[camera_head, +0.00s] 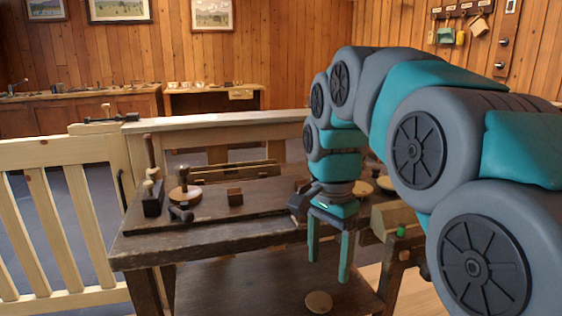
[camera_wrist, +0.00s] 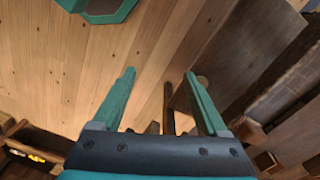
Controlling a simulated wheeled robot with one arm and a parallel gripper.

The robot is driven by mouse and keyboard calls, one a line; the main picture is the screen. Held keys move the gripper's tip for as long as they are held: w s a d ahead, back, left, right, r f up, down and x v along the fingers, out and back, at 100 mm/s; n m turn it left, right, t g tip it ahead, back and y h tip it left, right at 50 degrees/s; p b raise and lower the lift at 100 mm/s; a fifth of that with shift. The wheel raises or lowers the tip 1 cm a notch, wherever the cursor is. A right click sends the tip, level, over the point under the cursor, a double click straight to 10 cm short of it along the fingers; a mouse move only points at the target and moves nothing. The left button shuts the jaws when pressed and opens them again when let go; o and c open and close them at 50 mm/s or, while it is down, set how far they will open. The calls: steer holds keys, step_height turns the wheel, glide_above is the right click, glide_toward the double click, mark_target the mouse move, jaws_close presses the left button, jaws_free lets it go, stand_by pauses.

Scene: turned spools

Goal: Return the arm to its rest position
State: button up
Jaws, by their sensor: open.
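My gripper (camera_head: 329,257) hangs from my arm, pointing down, in front of the dark workbench's right part. Its two teal fingers are apart with nothing between them. In the wrist view my gripper (camera_wrist: 160,88) is also open and empty, with plank floor and dark wood beyond it. My arm arches in from the right of the head view and hides part of the bench.
The dark workbench (camera_head: 225,225) holds a small wooden block (camera_head: 235,197), a round wooden piece with a knob (camera_head: 184,190) and a dark upright tool block (camera_head: 152,197). A round wooden disc (camera_head: 318,302) lies on the lower shelf. A pale slatted gate (camera_head: 60,215) stands left.

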steer(key=s+d+f+n, duration=0.2)
steer(key=s+f, duration=0.3)
steer(key=s, duration=0.3)
steer(key=s+d+f+n, duration=0.2)
steer(key=s+f+n, duration=0.2)
steer(key=s+f, duration=0.2)
steer(key=s+d+f+n+g, duration=0.1)
steer(key=s+f+n, duration=0.3)
steer(key=s, duration=0.5)
step_height(320, 180, down, 2)
steer(key=shift+s+d, duration=0.4)
steer(key=shift+d, duration=0.45)
